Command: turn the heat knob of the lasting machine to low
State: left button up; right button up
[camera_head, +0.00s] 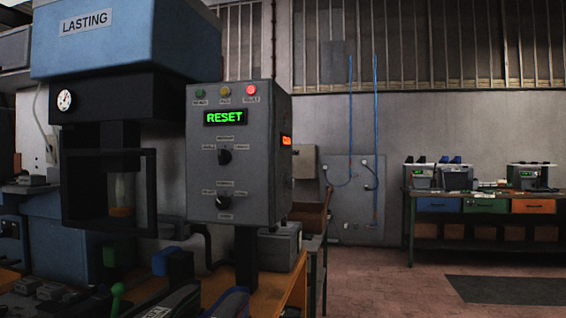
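The lasting machine (120,45) stands at the left, blue on top with a "LASTING" label. Its grey control box (265,190) has a green display (225,117) reading "RESET". Two dark knobs sit on the box's front, an upper knob (225,157) and a lower knob (222,202). Small labels surround each knob, too small to read, so I cannot tell which is the heat knob. A light mark shows at the lower knob's left side. The upper knob's setting is unclear. Neither of my grippers can be made out, and nothing visibly touches the knobs.
The red lamp (251,89) on the box looks bright. A green-knobbed lever (117,290) and dark objects crowd the bench below. A workbench with coloured drawers (485,206) stands far right. The floor (385,285) between is clear, with a dark mat (510,289).

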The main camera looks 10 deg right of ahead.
aim_at(289, 182)
jog(key=z, duration=2)
jog(key=i, duration=1.65)
jog(key=u, duration=3.4)
